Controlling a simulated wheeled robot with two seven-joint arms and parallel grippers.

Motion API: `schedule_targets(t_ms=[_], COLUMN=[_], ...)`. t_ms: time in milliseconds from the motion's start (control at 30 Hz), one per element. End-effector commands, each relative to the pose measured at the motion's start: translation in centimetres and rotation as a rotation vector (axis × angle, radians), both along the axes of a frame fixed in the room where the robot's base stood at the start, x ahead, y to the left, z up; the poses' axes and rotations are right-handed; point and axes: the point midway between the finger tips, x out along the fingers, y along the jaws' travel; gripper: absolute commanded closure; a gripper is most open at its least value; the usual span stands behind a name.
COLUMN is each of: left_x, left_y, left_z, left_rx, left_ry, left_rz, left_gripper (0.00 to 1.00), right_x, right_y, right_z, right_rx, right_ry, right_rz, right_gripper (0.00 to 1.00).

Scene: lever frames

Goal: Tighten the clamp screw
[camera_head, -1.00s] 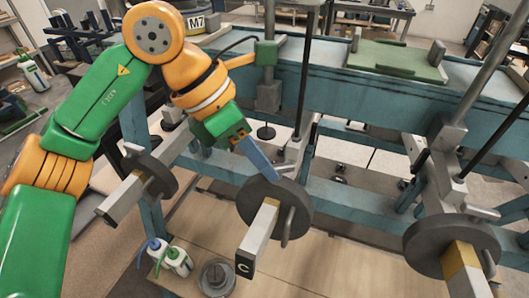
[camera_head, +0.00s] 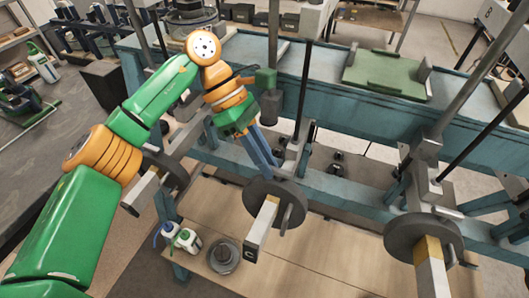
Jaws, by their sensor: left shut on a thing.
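The middle lever (camera_head: 262,228) is a pale square bar with a dark end face marked C. A dark round weight (camera_head: 253,205) sits around it, with a short grey rod (camera_head: 287,219) on its front. My left gripper (camera_head: 274,172) reaches down from the upper left, its long blue-grey fingers together at the weight's upper back edge, beside the grey bracket (camera_head: 293,153). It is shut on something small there. I take this for the clamp screw, which is hidden by the fingers and weight. My right gripper is not in view.
A similar lever and weight (camera_head: 408,240) stand at the right, another lever (camera_head: 140,192) at the left under my arm. Black and grey upright rods (camera_head: 305,80) rise close by. Bottles (camera_head: 187,240) and a round metal part (camera_head: 223,257) stand on the wooden board.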

Motion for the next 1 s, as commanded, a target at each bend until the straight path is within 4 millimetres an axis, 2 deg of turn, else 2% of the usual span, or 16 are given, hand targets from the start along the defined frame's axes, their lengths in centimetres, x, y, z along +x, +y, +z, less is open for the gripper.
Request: schedule_targets(t_ms=[567, 600, 667, 700, 1000], left_x=[0.0, 0.0, 0.01, 0.01, 0.16], left_y=[-0.05, -0.05, -0.04, -0.04, 0.09], left_z=[-0.03, -0.03, -0.04, -0.03, 0.16], left_rx=[-0.005, -0.004, -0.005, -0.005, -0.004], left_ry=[0.002, 0.002, 0.002, 0.002, 0.001], left_rz=[-0.029, -0.028, -0.028, -0.028, -0.025], left_gripper=[1.0, 0.72, 0.56, 0.53, 0.53], right_x=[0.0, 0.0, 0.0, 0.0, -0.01], right_y=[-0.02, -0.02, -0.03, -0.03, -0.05], right_z=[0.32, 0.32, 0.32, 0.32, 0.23], right_rx=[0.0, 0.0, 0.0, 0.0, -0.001], right_ry=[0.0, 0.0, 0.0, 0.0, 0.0], right_rz=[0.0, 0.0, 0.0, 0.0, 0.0], right_gripper=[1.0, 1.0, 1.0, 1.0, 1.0])
